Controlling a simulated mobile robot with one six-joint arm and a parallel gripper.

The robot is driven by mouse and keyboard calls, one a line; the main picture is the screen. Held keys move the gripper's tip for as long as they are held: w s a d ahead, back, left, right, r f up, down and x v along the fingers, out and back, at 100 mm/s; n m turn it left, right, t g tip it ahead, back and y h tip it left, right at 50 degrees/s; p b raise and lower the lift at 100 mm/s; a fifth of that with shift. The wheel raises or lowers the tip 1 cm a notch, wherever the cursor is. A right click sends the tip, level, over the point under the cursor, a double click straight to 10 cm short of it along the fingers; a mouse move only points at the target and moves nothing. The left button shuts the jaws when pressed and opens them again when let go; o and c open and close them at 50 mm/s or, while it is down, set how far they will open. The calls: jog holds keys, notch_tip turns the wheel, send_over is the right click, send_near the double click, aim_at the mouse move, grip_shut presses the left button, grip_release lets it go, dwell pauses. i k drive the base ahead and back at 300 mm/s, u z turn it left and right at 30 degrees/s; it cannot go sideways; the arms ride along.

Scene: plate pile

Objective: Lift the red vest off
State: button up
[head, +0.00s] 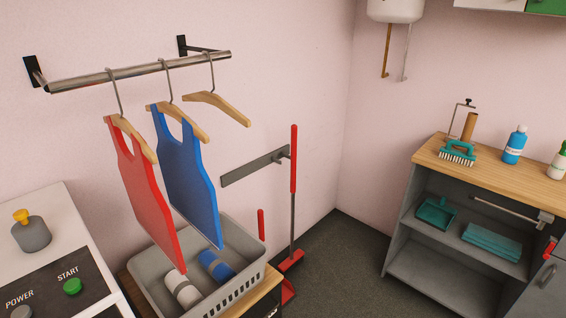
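The red vest (141,188) hangs on a wooden hanger hooked on the metal wall rail (140,73). It is the leftmost garment, and its lower end reaches down over the grey basket. A blue vest (187,172) hangs on another hanger just to its right, the two close together. An empty wooden hanger (222,107) hangs further right on the rail. My gripper is not in view.
A grey basket (254,268) with rolled cloths stands on a wooden stand below the vests. A machine with START and POWER buttons (60,270) is at left. Shelves (400,262) stand right; floor (340,260) between is clear.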

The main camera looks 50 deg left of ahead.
aim_at(151, 210)
jog(key=z, duration=0.2)
jog(key=k, duration=0.5)
jog(key=u, duration=1.95)
